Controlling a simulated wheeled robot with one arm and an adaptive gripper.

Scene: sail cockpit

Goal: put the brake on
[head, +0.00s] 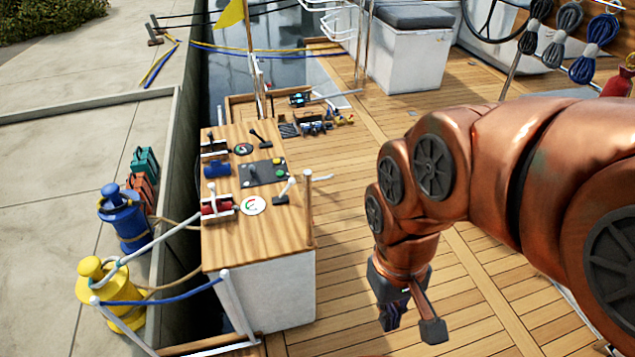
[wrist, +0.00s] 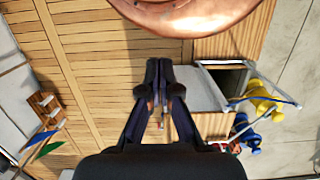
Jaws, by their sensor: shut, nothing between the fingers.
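A wooden-topped console (head: 225,255) stands on the deck at left centre in the head view. It carries a blue drum (head: 217,168) and a red drum (head: 218,206) along its left side. A dark-handled lever (head: 257,136) stands at the far end, and a pale lever on a black base (head: 284,193) is near the right edge. I cannot tell which control is the brake. My gripper (head: 413,318) is shut and empty, pointing down over the deck to the right of the console, apart from it. It also shows in the wrist view (wrist: 159,68).
A black panel (head: 263,172) with buttons and two round dials lie on the console. A wooden post (head: 308,190) rises at its right edge. Yellow (head: 108,295) and blue bollards (head: 124,222) with ropes stand on the quay. Deck right of the console is clear.

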